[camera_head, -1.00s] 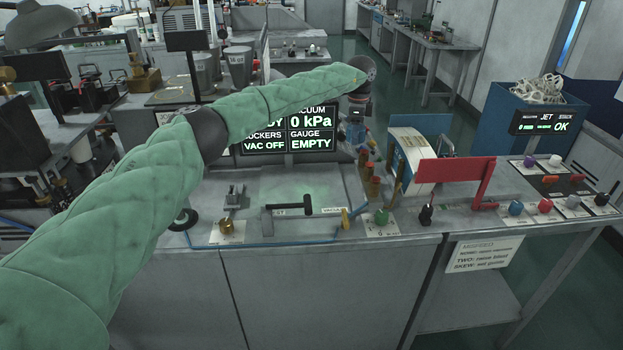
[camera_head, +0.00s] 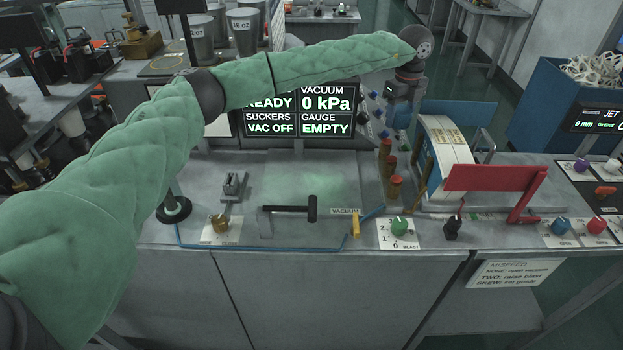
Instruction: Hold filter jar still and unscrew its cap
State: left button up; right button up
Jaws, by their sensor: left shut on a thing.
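My left arm reaches across the bench from the left, and its wrist bends down at the upper right. My left gripper (camera_head: 402,104) points down behind the bench top, right of the dark display. It is shut on a small bluish thing (camera_head: 401,119), which seems to be the filter jar. The jar is small and mostly hidden by the gripper, so its cap cannot be made out. My right gripper is not in view.
The display (camera_head: 299,114) reads VAC OFF and EMPTY. Orange-brown cylinders (camera_head: 388,168), a curved white-and-blue feeder (camera_head: 445,155) and a red bracket (camera_head: 495,178) stand near the gripper. A black T-handle (camera_head: 311,208) and a green knob (camera_head: 399,227) sit at the front.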

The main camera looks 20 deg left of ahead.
pick_arm(q)
jog(key=s+a+m+b, duration=0.15)
jog(key=s+m, duration=0.25)
jog(key=s, duration=0.4)
jog(key=s+a+m, duration=0.3)
jog(key=s, duration=0.6)
jog(key=s+a+m, duration=0.2)
jog(key=s+m, duration=0.2)
jog(key=s, duration=0.4)
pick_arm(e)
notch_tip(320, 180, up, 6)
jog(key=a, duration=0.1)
pick_arm(q)
jog(key=p, duration=0.6)
send_over(322, 186)
notch_tip(322, 186, down, 7)
jog(key=shift+r, duration=0.2)
jog(key=shift+w+f, duration=0.1)
jog(key=shift+f, duration=0.25)
jog(key=shift+f+p, duration=1)
jog(key=shift+f, duration=0.8)
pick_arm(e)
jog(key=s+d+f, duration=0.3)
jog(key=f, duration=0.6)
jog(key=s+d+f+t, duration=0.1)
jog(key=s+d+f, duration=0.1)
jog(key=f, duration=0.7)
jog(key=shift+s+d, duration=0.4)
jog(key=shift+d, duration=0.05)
